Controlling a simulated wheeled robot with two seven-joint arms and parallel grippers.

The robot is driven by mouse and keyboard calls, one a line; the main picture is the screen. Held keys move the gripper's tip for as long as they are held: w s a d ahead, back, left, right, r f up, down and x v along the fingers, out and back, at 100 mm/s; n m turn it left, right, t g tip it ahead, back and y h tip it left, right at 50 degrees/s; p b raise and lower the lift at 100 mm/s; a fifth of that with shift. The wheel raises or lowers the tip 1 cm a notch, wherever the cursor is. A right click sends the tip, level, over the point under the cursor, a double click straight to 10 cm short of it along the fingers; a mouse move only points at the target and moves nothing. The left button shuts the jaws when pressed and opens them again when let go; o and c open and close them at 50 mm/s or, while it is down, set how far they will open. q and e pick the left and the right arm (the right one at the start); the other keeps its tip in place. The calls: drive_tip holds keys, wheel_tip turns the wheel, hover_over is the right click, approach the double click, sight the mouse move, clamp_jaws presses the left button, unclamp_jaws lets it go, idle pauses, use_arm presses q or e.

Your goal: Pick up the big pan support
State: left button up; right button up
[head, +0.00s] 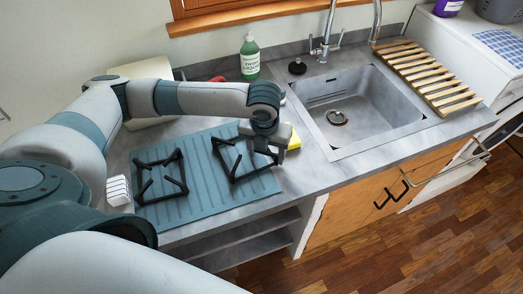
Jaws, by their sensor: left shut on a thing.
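Two black pan supports rest on a blue-grey ribbed mat on the counter. The right pan support (228,160) looks slightly the bigger and sits under my left gripper. The left pan support (147,182) lies apart from it. My left gripper (272,155) points down at the right pan support's right side and is shut on its bar. The fingertips are small and partly hidden by the gripper's own body. Whether this support is lifted off the mat is hard to tell. My right gripper is not in view.
The ribbed mat (205,200) lies near the counter's front edge. A yellow sponge (294,140) is just right of my left gripper. A green soap bottle (250,57) stands behind. The sink (350,105) and a wooden slatted rack (425,75) are to the right.

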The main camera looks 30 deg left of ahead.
use_arm(q)
drive_tip(key=r, duration=0.1)
drive_tip(key=r+b, duration=0.1)
drive_tip(key=r, duration=0.2)
drive_tip(key=shift+w+d+b, duration=0.15)
drive_tip(key=shift+d+b, duration=0.2)
drive_tip(key=shift+b, duration=0.05)
drive_tip(key=w+d+r+b, duration=0.2)
drive_tip(key=d+r, duration=0.4)
drive_tip(key=d, duration=0.4)
drive_tip(key=shift+w+d+r+b, duration=0.2)
drive_tip(key=shift+d+r+b, duration=0.2)
drive_tip(key=shift+b, duration=0.3)
drive_tip(key=shift+f, duration=0.1)
drive_tip(key=shift+s, duration=0.1)
